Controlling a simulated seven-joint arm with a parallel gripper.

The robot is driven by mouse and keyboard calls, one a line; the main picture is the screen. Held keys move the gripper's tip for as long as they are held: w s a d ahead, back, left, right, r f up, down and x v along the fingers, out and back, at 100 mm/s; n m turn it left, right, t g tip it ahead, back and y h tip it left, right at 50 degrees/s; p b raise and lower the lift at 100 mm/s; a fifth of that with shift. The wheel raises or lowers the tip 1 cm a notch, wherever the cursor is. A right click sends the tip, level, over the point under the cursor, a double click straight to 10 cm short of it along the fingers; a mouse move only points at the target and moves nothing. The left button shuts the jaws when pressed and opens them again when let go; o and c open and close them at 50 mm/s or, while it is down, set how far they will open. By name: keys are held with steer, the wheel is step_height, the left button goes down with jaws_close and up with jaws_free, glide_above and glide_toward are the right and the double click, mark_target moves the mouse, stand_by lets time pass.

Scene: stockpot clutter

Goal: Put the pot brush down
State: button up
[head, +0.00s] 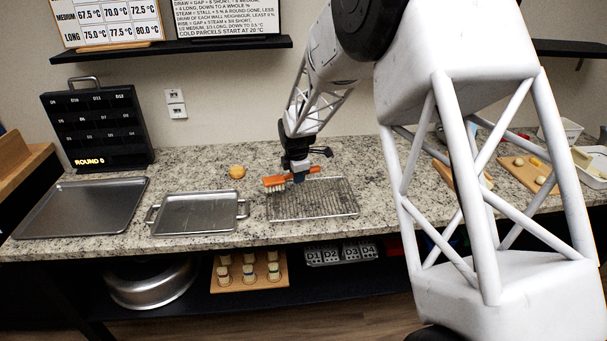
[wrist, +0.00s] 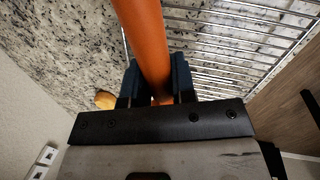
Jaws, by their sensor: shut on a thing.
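The pot brush (head: 274,182) has an orange handle and pale bristles facing down at its left end. My gripper (head: 298,175) is shut on the brush's handle, over the left part of the wire cooling rack (head: 325,203) in the head view. In the wrist view the orange handle (wrist: 146,45) runs between the two dark fingers of my gripper (wrist: 158,85). The bristles are outside the wrist view. I cannot tell whether the brush touches the rack or hangs just above it.
A steel tray with handles (head: 199,213) and a larger dark tray (head: 80,208) lie left of the rack. An orange-yellow round thing (head: 237,171) sits behind the rack. A black board (head: 98,128) stands at the back left.

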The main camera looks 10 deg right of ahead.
steer(key=d+m, duration=0.1)
steer(key=d, duration=0.2)
steer(key=s+d, duration=0.1)
steer(key=d, duration=0.3)
steer(key=d+m, duration=0.1)
steer(key=d, duration=0.3)
steer(key=shift+s+d+f+m+h, duration=0.25)
steer(key=shift+s+f+m+h, duration=0.05)
steer(key=shift+s+f, duration=0.1)
steer(key=shift+w, duration=0.15)
glide_above(324, 171)
steer(key=shift+f, duration=0.7)
steer(key=shift+s, duration=0.2)
steer(key=shift+s+x, duration=0.15)
steer(key=shift+x, duration=0.7)
steer(key=shift+s+x, duration=0.2)
steer(key=shift+x, duration=0.65)
steer(key=shift+a+f, duration=0.15)
steer(key=shift+f, duration=0.05)
steer(key=o, duration=0.8)
